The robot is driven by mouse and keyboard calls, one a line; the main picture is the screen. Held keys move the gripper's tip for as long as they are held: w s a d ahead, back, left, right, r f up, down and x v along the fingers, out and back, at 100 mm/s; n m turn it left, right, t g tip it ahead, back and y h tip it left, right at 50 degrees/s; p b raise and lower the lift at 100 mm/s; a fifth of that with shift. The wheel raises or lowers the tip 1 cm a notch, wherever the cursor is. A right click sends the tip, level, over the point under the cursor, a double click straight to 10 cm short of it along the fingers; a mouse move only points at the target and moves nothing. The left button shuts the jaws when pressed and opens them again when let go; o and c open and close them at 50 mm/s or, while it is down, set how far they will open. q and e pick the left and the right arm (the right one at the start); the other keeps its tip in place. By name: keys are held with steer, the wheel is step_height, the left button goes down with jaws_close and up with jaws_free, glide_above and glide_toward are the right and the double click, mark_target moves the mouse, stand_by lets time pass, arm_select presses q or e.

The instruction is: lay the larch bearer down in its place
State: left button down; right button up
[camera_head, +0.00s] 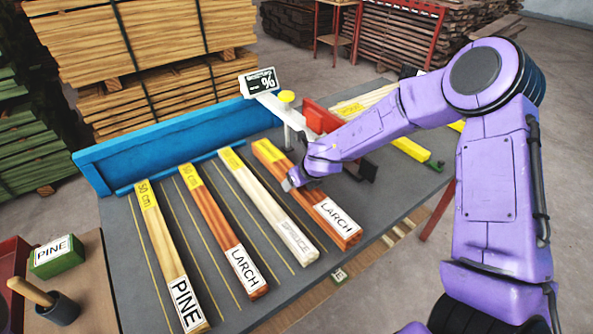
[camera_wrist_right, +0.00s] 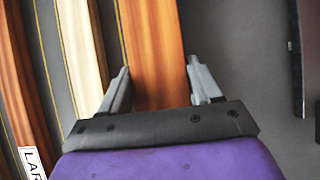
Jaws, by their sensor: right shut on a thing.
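My right gripper (camera_head: 300,181) is shut on the rightmost orange-brown larch bearer (camera_head: 337,222), with one finger on each long side. The bearer has a yellow far end and a white LARCH label at its near end. It lies along the grey table top, in line with the row; I cannot tell whether it touches the surface. In the right wrist view, the bearer (camera_wrist_right: 152,45) runs between the two fingers (camera_wrist_right: 162,88). Another larch bearer (camera_head: 215,230) lies to its left, past the spruce bearer (camera_head: 265,205). My left gripper is not in view.
A pine bearer (camera_head: 163,250) lies at the row's left end. Thin yellow lines mark lanes on the grey table (camera_head: 130,235). A blue stop wall (camera_head: 180,145) runs along the far edge. A meter with a display (camera_head: 262,80) and a red block (camera_head: 318,120) stand behind the gripper.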

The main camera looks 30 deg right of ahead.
steer(key=w, duration=0.1)
steer(key=w+p, duration=0.1)
steer(key=p, duration=0.1)
steer(key=shift+w+a+r, duration=0.3)
steer(key=shift+w+r, duration=0.05)
steer(key=shift+w, duration=0.05)
steer(key=shift+b+x, duration=0.45)
steer(key=shift+x, duration=0.5)
steer(key=shift+s+d+f, duration=0.1)
steer(key=shift+s+f, duration=0.1)
steer(key=shift+f, duration=0.2)
steer(key=shift+r, duration=0.1)
steer(key=o, duration=1.6)
steer(key=shift+s, duration=0.1)
steer(key=shift+o, duration=0.2)
